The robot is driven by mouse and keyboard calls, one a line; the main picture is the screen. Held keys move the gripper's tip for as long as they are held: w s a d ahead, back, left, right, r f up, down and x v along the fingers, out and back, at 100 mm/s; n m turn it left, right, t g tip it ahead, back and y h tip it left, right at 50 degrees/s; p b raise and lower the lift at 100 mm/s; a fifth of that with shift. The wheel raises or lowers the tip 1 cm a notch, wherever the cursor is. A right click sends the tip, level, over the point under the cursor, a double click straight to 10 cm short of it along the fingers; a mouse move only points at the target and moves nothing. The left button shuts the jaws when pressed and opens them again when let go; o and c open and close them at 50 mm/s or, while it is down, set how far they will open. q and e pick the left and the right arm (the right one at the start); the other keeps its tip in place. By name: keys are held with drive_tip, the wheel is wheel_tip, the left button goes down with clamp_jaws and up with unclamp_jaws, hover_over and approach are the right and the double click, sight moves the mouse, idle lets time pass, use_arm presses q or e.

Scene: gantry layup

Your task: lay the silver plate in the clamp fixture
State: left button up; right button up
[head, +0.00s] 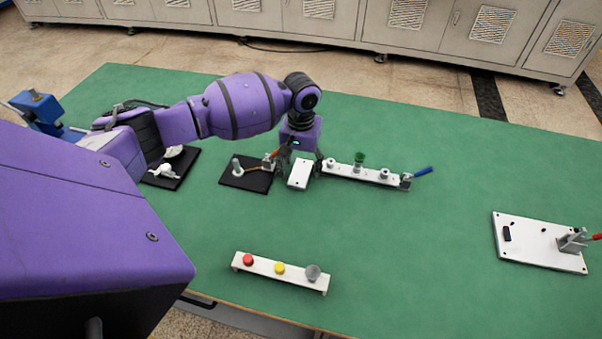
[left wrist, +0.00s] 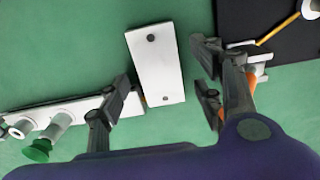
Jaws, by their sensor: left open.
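The silver plate (head: 299,174) is a small pale rectangle lying on the green table, near the middle. In the left wrist view the plate (left wrist: 156,52) shows a dark hole near each end. My left gripper (head: 303,161) points down just behind and over the plate. In the left wrist view its open fingers (left wrist: 167,78) stand on either side of the plate's lower end, with gaps to both edges. The clamp fixture (head: 522,244) is a white board at the right, with a black block, a metal clamp and a red handle. My right gripper is not in view.
A white rail (head: 345,172) with several fittings and a blue-handled clamp lies right of the plate. A black base (head: 232,180) with an orange-handled clamp is close on its left. A button strip (head: 262,266) stands in front. The table (head: 430,225) is clear before the fixture.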

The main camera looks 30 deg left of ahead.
use_arm(q)
drive_tip(key=shift+f, duration=0.3)
drive_tip(key=c, duration=1.3)
drive_tip(key=shift+r, duration=0.1)
drive_tip(key=shift+c, duration=1.2)
drive_tip(key=shift+r, duration=0.1)
